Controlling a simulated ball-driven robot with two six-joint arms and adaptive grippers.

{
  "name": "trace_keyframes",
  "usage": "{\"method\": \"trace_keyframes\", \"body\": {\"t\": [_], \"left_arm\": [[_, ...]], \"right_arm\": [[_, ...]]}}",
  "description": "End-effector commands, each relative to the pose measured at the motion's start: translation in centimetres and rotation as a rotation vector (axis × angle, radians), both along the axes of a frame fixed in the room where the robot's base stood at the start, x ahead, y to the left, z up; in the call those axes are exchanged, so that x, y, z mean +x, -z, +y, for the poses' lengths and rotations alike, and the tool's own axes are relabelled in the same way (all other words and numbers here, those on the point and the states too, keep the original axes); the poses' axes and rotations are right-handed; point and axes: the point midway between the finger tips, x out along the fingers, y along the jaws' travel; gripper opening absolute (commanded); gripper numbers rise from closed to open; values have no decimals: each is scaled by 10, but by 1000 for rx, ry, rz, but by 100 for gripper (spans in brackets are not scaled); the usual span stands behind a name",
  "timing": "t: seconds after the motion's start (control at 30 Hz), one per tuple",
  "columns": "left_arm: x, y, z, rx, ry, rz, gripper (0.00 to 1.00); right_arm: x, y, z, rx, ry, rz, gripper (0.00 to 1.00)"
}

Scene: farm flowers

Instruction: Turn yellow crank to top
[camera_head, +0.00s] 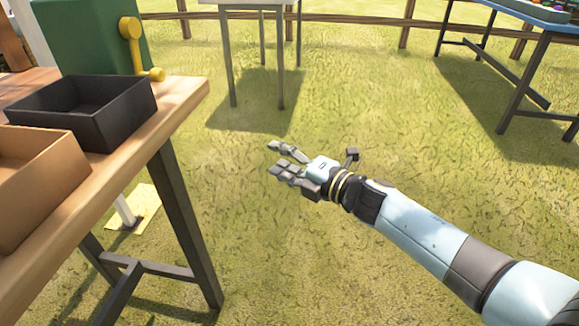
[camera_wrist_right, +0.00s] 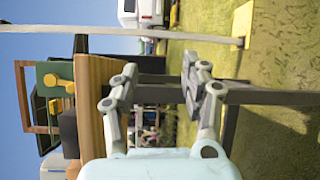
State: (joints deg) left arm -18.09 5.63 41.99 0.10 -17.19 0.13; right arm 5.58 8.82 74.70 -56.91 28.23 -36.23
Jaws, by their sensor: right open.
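The yellow crank (camera_head: 134,47) is on the side of a green box (camera_head: 84,38) at the far end of the wooden table. Its hub is high and its arm hangs down, with the handle knob low, close to the tabletop. The crank also shows small and turned sideways in the wrist view (camera_wrist_right: 54,81). My right gripper (camera_head: 271,157) is open and empty over the grass, to the right of the table and well apart from the crank. In the wrist view its two fingers (camera_wrist_right: 165,76) are spread. My left gripper is not in view.
A black open box (camera_head: 127,117) and a brown box (camera_head: 40,190) stand on the wooden table (camera_head: 185,92), nearer than the crank. A white-topped table (camera_head: 228,50) stands behind, and a blue table (camera_head: 545,18) at right. The grass between is clear.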

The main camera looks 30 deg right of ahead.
Motion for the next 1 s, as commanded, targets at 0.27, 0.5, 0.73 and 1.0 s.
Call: {"method": "trace_keyframes", "body": {"t": [0.27,0.5,0.73,1.0], "left_arm": [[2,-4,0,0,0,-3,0],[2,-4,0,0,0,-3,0],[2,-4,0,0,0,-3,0],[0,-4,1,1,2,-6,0]], "right_arm": [[-12,25,-10,85,62,90,46],[-13,27,-11,92,68,96,46],[-13,27,-11,91,67,96,24],[-2,42,-64,332,358,234,0]]}}
